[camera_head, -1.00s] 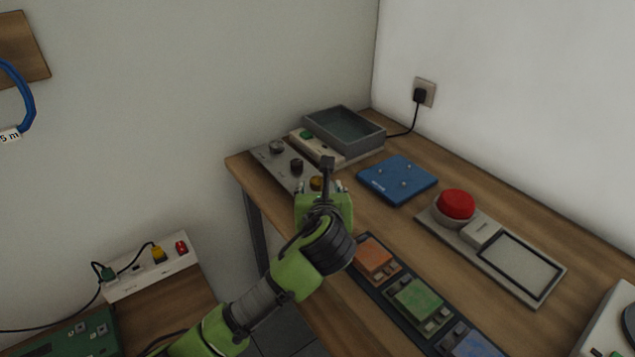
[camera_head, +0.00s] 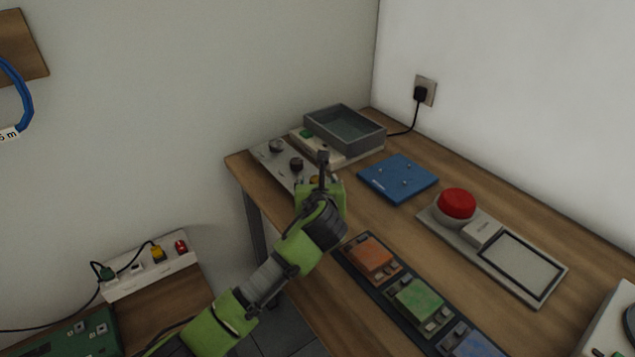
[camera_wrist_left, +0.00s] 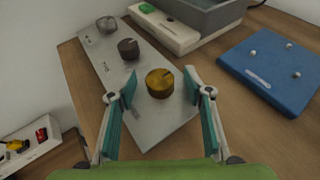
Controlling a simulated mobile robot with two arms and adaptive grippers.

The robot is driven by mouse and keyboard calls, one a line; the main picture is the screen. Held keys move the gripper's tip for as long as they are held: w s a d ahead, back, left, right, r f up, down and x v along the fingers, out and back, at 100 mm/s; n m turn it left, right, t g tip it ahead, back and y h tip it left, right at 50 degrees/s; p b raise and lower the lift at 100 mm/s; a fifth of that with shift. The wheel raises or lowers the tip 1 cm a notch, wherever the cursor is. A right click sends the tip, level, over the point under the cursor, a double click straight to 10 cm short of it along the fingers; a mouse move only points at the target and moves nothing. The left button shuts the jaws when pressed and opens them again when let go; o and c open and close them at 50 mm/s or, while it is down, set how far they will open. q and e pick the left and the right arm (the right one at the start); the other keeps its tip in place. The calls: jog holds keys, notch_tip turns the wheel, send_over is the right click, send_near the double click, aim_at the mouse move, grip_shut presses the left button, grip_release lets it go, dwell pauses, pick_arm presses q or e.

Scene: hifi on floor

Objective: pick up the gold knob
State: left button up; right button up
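The gold knob (camera_wrist_left: 159,83) stands on a grey metal panel (camera_wrist_left: 150,128) at the table's left end. In the wrist view it sits ahead of my left gripper (camera_wrist_left: 160,90), roughly centred between the two open fingers, with a gap on each side. In the head view the knob (camera_head: 315,181) is mostly hidden behind my left gripper (camera_head: 318,178). A dark knob (camera_wrist_left: 128,48) and a silver knob (camera_wrist_left: 106,24) stand farther along the same panel. My right gripper is not in view.
A beige box with a green button (camera_head: 307,134) and a grey tray (camera_head: 345,142) stand beyond the panel. A blue plate (camera_head: 398,190) lies to the right. A red button (camera_head: 457,203) and an orange module (camera_head: 369,256) are nearer on the table.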

pick_arm(q)
jog(key=c, duration=0.9)
